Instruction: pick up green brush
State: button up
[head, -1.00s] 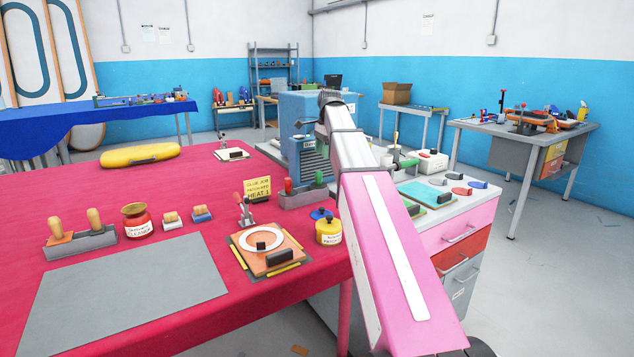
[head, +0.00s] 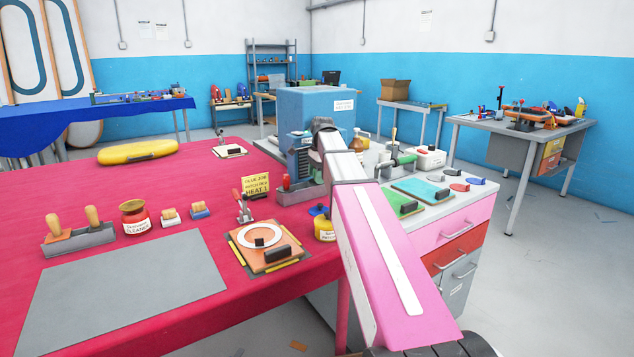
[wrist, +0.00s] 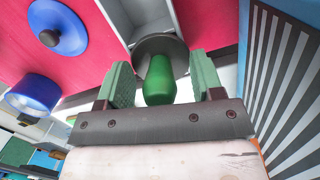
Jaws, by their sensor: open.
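The green brush (wrist: 160,82) shows its rounded green handle in the wrist view, pointing toward the camera, with a dark round part behind it. My gripper (wrist: 163,68) is open, with one green finger on each side of the handle. A gap shows on both sides, wider on the right, so neither finger seems to touch it.
A red-handled tool (head: 286,183) stands in a grey holder (head: 300,194) by the machine. A yellow jar (head: 324,231) stands in front. In the wrist view, a blue lid (wrist: 70,40) and a blue cup (wrist: 40,92) lie left; the machine's striped grille (wrist: 290,85) is close right.

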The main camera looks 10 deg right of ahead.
jog(key=shift+c, duration=0.2)
jog(key=c, duration=1)
jog(key=shift+r, duration=0.85)
notch_tip(320, 180, up, 3)
jog(key=shift+f, duration=0.15)
jog(key=s+a+r, duration=0.2)
jog(key=s, duration=0.1)
jog(key=s+a+r, duration=0.2)
jog(key=s, duration=0.1)
jog(key=s+a+r, duration=0.2)
jog(key=s+a, duration=0.1)
jog(key=shift+s+r, duration=0.2)
jog(key=shift+r, duration=0.1)
